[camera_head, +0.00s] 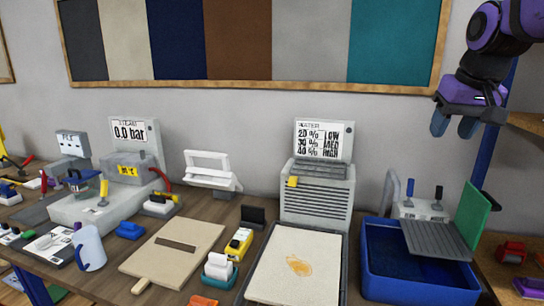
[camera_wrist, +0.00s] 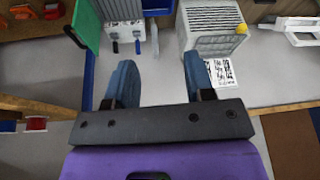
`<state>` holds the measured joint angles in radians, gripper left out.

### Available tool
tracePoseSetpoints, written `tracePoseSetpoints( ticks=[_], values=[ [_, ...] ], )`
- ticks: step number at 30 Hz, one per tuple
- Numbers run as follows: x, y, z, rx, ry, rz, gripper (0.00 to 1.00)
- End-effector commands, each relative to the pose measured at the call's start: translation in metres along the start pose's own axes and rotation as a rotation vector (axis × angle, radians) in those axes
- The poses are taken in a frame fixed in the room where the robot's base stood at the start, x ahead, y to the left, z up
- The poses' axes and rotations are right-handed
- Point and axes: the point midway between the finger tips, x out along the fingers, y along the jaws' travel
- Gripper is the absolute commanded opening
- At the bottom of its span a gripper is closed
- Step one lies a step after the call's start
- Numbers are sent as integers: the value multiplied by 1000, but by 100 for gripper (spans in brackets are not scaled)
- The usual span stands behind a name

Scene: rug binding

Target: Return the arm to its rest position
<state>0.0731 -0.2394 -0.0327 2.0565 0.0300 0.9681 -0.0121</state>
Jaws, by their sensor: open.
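My gripper (camera_head: 454,126) is at the upper right of the head view, raised high above the right end of the bench. It is purple with blue fingertips that point down. In the wrist view my gripper (camera_wrist: 158,85) shows its two blue fingers spread well apart, with nothing between them. It touches nothing. The blue bin (camera_head: 420,277) and the grey ribbed plate (camera_head: 437,239) lie well below it.
A heater unit (camera_head: 318,194) stands mid-bench behind a cream board in a dark tray (camera_head: 297,264). A steam machine (camera_head: 100,195), a mug (camera_head: 89,248) and a wooden board (camera_head: 172,252) are to the left. A green panel (camera_head: 472,214) stands at right, below a wall shelf (camera_head: 527,124).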

Motion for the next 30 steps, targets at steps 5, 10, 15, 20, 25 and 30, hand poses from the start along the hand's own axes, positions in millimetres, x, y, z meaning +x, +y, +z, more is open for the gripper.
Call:
tracePoseSetpoints(
  ticks=[5,10,15,20,25,30],
  values=[
    [-16,-10,67,-32,32,-7,49],
    [-19,-16,129,-61,63,-11,49],
    [-13,-18,181,-86,86,-12,49],
    [-7,-18,209,-100,100,-12,49],
    [-5,-18,217,-104,104,-12,49],
    [-5,-18,217,-104,103,-12,49]
  ],
)
